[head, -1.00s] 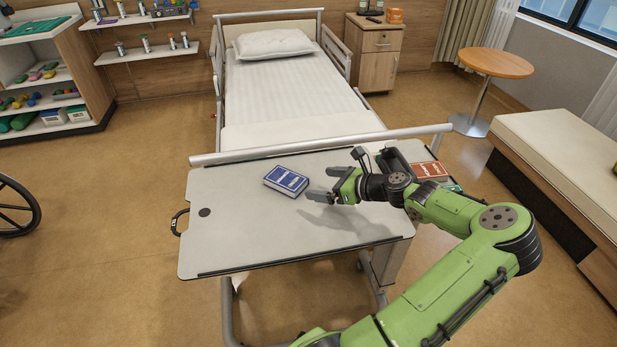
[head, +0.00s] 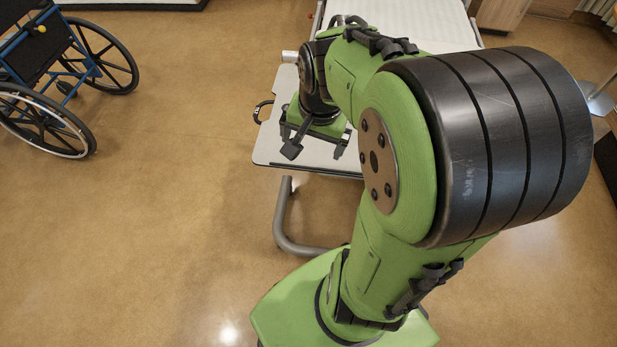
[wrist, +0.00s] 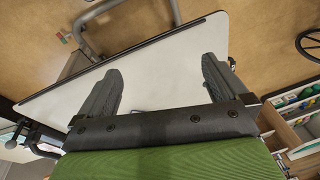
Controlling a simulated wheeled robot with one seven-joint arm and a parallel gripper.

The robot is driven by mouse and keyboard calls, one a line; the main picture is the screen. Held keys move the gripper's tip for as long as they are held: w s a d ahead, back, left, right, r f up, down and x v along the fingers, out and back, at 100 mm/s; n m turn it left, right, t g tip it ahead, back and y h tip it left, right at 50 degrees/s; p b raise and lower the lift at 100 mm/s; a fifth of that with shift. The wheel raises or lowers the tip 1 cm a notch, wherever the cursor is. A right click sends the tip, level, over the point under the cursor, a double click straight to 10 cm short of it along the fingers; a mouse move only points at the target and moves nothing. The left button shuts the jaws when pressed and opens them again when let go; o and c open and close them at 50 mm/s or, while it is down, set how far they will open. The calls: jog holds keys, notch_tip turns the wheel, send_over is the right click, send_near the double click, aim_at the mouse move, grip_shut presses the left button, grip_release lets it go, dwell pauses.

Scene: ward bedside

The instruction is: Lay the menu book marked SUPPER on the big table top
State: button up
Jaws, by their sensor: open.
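The big table top (head: 270,146) shows only as its left corner in the head view; my arm covers most of the rest. In the wrist view the pale top (wrist: 160,45) lies beyond and between the fingers. My gripper (head: 316,153) is over the near left part of the top in the head view, its fingers spread. In the wrist view my gripper (wrist: 160,66) is open with nothing between the fingers. No menu book can be made out in either current view, and the SUPPER marking is not seen.
A wheelchair (head: 62,75) stands on the floor at the left. The table's bent metal leg (head: 283,225) reaches down below the top. The bed (head: 425,22) is behind my arm. The floor between wheelchair and table is clear.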

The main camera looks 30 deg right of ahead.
jog(key=s+a+r+n+t, duration=0.3)
jog(key=s+a+r+n, duration=0.3)
jog(key=s+n, duration=0.4)
jog(key=shift+s+a+r, duration=0.35)
jog(key=shift+s+a, duration=0.2)
jog(key=shift+a, duration=0.35)
notch_tip(320, 180, up, 10)
jog(key=p, duration=1)
jog(key=shift+r, duration=0.1)
jog(key=shift+c, duration=0.5)
